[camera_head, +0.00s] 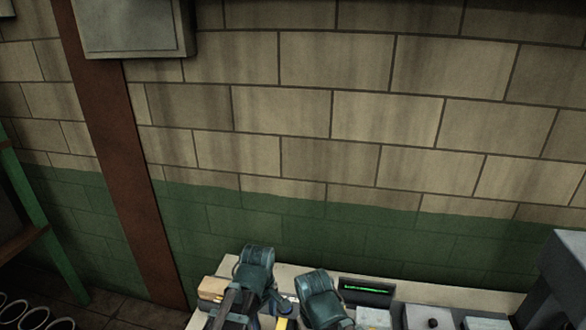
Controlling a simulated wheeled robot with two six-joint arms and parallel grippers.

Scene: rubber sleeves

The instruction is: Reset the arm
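Two dark teal, rounded parts rise at the bottom middle of the head view, side by side in front of a pale table (290,270). They look like links of my two arms, bent upward. No gripper fingers show on either arm, so I cannot see what the grippers hold or how they stand. No rubber sleeve can be made out for certain.
A black unit with a lit green strip (366,290) stands on the table. Grey boxes (428,317) are right of it, and a larger grey machine (562,275) is at far right. A block wall (330,150) rises behind. Several pale rings (35,317) lie lower left.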

